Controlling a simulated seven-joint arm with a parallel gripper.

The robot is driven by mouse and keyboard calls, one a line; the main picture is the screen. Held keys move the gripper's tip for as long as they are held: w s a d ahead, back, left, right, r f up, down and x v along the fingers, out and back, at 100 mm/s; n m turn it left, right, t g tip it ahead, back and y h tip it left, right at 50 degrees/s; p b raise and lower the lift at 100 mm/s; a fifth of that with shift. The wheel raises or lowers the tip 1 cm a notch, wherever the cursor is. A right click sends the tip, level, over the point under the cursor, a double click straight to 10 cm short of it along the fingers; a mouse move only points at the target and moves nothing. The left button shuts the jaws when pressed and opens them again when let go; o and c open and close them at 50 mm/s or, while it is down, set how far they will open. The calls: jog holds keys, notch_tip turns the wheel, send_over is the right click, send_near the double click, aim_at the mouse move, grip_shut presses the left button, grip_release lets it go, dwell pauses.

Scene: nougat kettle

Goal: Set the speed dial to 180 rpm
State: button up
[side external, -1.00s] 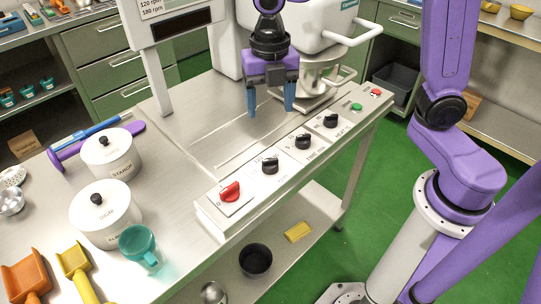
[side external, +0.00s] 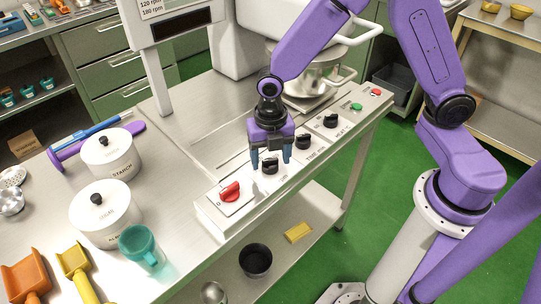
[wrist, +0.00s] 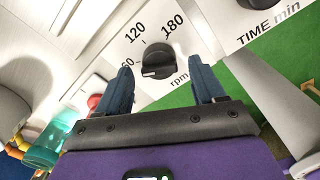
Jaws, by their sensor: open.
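The speed dial (wrist: 158,60) is a black knob on the white panel, with 60, 120, 180 and rpm printed around it in the wrist view. A small pale mark shows on its lower left side; which number it points at I cannot tell. In the side view the dial (side external: 269,168) is partly covered by my fingers. My gripper (side external: 270,162) is open and points down over the dial. In the wrist view its two blue fingers (wrist: 160,75) stand on either side of the dial, apart from it as far as I can see.
A red knob (side external: 229,191) is left of the dial; the TIME knob (side external: 304,141) and another black knob (side external: 330,121) are right of it. Green (side external: 356,106) and red (side external: 376,91) buttons sit at the panel's far end. White pots and a teal mug (side external: 139,246) stand left.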

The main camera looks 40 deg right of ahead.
jog(key=shift+f, duration=0.1)
jog(key=c, duration=1.1)
jog(key=shift+m, duration=0.3)
jog(key=m, duration=0.5)
jog(key=shift+w+m, duration=0.1)
jog(key=shift+m, duration=0.2)
jog(key=m, duration=0.5)
jog(key=shift+m, duration=0.3)
jog(key=m, duration=0.6)
jog(key=shift+w, duration=0.15)
jog(key=m, duration=0.6)
